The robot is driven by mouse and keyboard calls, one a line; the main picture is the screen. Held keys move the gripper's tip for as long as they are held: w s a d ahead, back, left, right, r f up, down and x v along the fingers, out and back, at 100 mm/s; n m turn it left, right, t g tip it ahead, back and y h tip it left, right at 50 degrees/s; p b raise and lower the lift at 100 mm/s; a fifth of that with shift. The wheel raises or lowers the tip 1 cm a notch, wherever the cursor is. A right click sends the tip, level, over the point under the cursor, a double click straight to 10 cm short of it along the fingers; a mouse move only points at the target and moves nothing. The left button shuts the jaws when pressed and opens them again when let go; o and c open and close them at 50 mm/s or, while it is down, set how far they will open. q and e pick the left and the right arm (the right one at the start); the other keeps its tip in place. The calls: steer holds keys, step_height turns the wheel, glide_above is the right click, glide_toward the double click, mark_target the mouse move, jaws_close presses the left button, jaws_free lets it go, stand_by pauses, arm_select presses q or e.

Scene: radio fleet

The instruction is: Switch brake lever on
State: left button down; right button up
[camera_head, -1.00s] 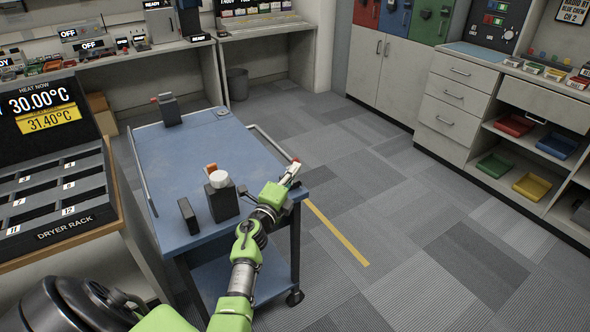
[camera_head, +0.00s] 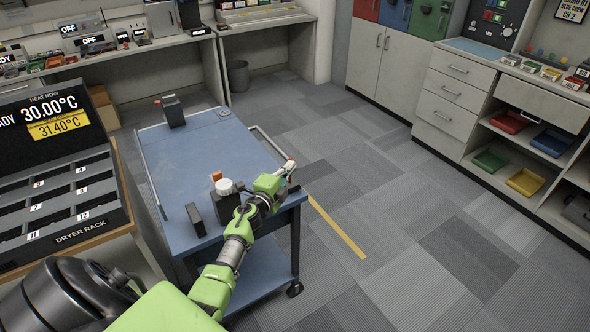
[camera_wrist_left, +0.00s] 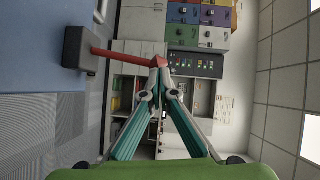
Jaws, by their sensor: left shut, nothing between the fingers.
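The brake lever (camera_wrist_left: 115,54) shows in the left wrist view as a red bar with a red end. It comes out of a dark block (camera_wrist_left: 76,48) at the side of the blue cart (camera_head: 190,155). My left gripper (camera_head: 287,168) is at the cart's right edge in the head view. In the left wrist view its fingertips (camera_wrist_left: 160,70) are shut, empty, and right at the lever's red end; I cannot tell whether they touch it. In the head view my gripper and arm mostly hide the lever. My right gripper is not in view.
On the cart stand a dark box with a white knob (camera_head: 225,187), a thin dark block (camera_head: 195,219) and a dark box at the far end (camera_head: 173,111). The dryer rack (camera_head: 65,205) is at the left. The floor right of the cart is clear.

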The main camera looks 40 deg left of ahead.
arm_select(q)
steer(key=w+a+b, duration=0.2)
steer(key=a, duration=0.4)
steer(key=shift+w+r, duration=0.25)
steer(key=shift+r, duration=0.05)
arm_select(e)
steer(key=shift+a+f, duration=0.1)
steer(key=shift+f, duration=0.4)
arm_select(q)
step_height(320, 180, up, 10)
stand_by(0.8)
stand_by(0.4)
